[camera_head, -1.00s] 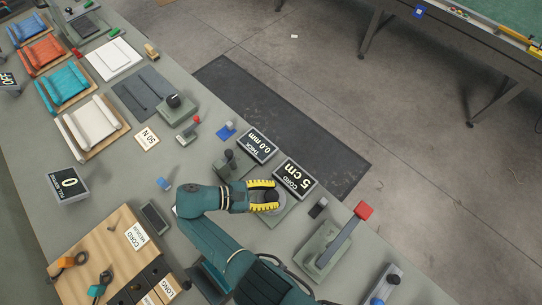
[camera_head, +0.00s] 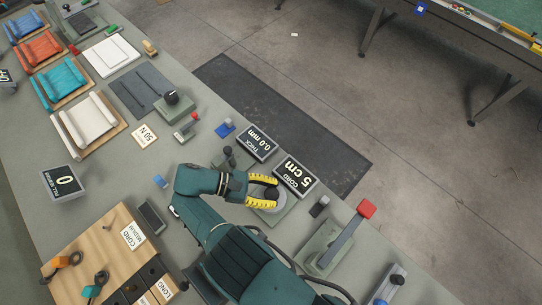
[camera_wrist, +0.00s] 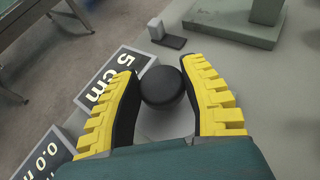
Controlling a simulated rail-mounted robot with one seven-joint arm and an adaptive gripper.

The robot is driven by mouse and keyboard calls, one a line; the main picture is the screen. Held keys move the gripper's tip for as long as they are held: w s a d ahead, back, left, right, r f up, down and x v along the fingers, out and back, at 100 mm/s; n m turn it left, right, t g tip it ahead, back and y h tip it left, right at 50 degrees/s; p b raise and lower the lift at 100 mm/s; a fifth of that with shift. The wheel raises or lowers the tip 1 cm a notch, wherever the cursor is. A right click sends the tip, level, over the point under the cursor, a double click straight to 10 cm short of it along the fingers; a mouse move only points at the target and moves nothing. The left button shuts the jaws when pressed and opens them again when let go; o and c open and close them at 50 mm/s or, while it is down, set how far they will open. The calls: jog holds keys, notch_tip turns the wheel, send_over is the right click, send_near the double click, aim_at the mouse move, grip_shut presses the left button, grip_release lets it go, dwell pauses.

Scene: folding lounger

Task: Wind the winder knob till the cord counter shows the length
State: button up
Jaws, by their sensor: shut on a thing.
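The winder knob (camera_wrist: 163,88) is a round black knob on a pale round disc, on a grey-green base by the bench's edge. My gripper (camera_wrist: 161,76) has its two yellow-ribbed fingers on either side of the knob and is shut on it. In the head view my gripper (camera_head: 271,190) comes from the left, and the knob (camera_head: 271,194) shows partly between the fingertips. The cord counter (camera_head: 295,177), a dark display just beyond the knob, reads 5 cm. It also shows in the wrist view (camera_wrist: 108,88). A wooden board (camera_head: 85,248) bears a card (camera_head: 132,236) reading CORD MEDIUM.
A THICK display (camera_head: 257,144) reading 0.0 mm stands beside the cord counter. A red-handled lever (camera_head: 345,235) and a small dark block (camera_head: 319,206) stand to the right. A LONG card (camera_head: 166,289) is at lower left. Fabric pieces lie on boards at upper left.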

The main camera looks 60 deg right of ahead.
jog(key=shift+s+f, duration=0.1)
jog(key=shift+f, duration=0.15)
jog(key=o, duration=1.1)
jog(key=shift+o, duration=0.2)
jog(key=shift+r, duration=0.15)
jog(key=shift+n+h+p, duration=0.3)
